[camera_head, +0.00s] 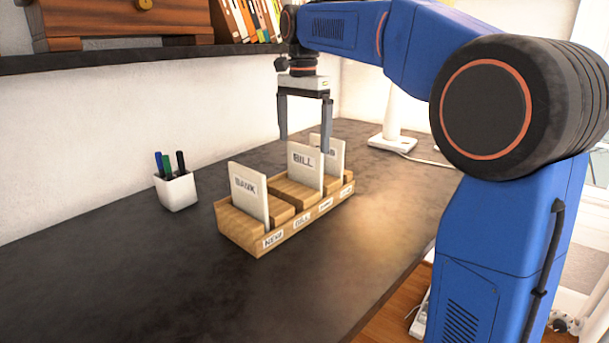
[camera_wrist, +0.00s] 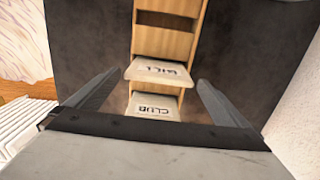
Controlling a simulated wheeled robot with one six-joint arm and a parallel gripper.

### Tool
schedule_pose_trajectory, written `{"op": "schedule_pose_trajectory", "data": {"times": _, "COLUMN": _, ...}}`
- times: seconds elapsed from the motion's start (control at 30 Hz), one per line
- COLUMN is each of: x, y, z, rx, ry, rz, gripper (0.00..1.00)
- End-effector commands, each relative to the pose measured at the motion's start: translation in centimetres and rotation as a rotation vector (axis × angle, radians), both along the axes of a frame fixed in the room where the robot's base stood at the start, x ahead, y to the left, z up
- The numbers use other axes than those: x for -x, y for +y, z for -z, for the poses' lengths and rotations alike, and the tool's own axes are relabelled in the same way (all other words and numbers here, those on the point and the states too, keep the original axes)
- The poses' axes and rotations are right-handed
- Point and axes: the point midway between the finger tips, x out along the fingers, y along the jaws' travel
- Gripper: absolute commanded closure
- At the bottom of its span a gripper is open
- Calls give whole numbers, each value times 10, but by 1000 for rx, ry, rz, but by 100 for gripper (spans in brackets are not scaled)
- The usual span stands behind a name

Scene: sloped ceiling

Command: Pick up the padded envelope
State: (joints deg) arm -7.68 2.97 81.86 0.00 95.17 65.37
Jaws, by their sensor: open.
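A wooden holder (camera_head: 258,239) with labelled slots stands on the dark desk. Three pale, flat, envelope-like pieces stand upright in it: one marked BANK (camera_head: 249,192), one marked BILL (camera_head: 304,168), and one behind marked CLUB (camera_head: 335,160), partly hidden by a finger. I cannot tell whether any is padded. My gripper (camera_head: 304,144) is open and empty, pointing down over the BILL and CLUB pieces. In the wrist view, the BILL piece (camera_wrist: 158,70) and CLUB piece (camera_wrist: 153,107) show between the spread fingers (camera_wrist: 157,82), above the holder (camera_wrist: 168,45).
A white cup (camera_head: 177,190) with several pens stands left of the holder. A shelf (camera_head: 150,60) with books and a wooden box hangs above the desk (camera_head: 120,275). A white lamp base (camera_head: 391,143) stands at the back right. The front left of the desk is clear.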

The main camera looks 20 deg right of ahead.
Motion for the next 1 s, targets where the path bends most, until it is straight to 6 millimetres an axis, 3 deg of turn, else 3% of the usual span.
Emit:
{"op": "schedule_pose_trajectory", "data": {"times": 0.1, "x": 0, "y": 0, "z": 17, "rx": 0, "ry": 1, "rz": 0, "gripper": 0}}
{"op": "schedule_pose_trajectory", "data": {"times": 0.43, "x": -1, "y": -2, "z": 40, "rx": 0, "ry": 2, "rz": 0, "gripper": 0}}
{"op": "schedule_pose_trajectory", "data": {"times": 0.7, "x": -2, "y": -5, "z": 74, "rx": 0, "ry": 1, "rz": 0, "gripper": 0}}
{"op": "schedule_pose_trajectory", "data": {"times": 1.0, "x": -3, "y": -5, "z": 80, "rx": 0, "ry": 0, "rz": 0, "gripper": 0}}
